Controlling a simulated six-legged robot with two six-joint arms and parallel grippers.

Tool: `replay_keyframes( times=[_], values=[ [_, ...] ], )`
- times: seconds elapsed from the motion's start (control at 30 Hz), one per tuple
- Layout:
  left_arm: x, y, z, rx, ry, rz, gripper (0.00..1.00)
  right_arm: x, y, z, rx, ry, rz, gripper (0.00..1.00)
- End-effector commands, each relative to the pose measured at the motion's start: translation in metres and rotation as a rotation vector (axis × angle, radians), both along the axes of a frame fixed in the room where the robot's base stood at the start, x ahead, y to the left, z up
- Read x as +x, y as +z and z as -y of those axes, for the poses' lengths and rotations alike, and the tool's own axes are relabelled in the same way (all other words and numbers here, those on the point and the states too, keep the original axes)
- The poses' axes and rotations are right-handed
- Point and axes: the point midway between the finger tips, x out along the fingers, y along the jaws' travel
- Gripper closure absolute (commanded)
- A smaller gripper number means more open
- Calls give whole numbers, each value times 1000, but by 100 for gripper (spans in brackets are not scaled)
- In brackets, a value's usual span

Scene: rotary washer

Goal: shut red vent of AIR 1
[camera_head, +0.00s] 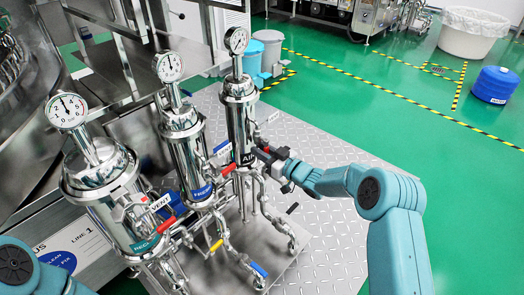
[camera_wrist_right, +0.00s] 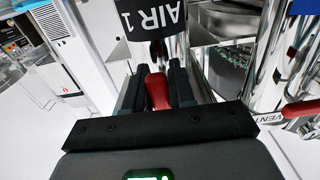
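The AIR 1 cylinder (camera_head: 240,113) is the rightmost of the steel cylinders, and its black label (camera_wrist_right: 168,18) shows at the top of the right wrist view. Below that label, the red vent handle (camera_wrist_right: 157,90) of AIR 1 stands between the fingers of my right gripper (camera_wrist_right: 158,88). Both fingers lie close against its sides, with no clear gap. In the head view, my right gripper (camera_head: 264,157) reaches the cylinder's right side and hides this handle. My left gripper is out of view; only part of my left arm shows at the lower left.
The middle cylinder (camera_head: 185,150) has its own red vent handle (camera_head: 229,168), just left of the AIR label; it also shows at the wrist view's right edge (camera_wrist_right: 303,109). The left cylinder (camera_head: 105,190) has another red handle (camera_head: 166,225). Pipes and valves crowd below. Green floor (camera_head: 360,90) is open at right.

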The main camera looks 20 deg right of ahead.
Motion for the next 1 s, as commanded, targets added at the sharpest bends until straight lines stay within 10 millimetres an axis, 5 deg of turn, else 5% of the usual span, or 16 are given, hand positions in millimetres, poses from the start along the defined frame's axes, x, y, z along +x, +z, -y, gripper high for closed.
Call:
replay_keyframes(
  times=[0.33, 0.73, 0.77, 0.8, 1.0],
  values=[
    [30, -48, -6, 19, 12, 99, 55, 10, -2, 16, -322, -1, 217, 100],
    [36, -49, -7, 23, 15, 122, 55, 13, 5, 19, -415, 1, 273, 100],
    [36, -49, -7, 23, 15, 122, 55, 13, 5, 19, -415, 1, 273, 70],
    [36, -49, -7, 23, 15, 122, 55, 13, 5, 19, -414, 1, 273, 57],
    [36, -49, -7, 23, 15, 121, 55, 13, 5, 19, -413, 1, 273, 55]
  ],
)
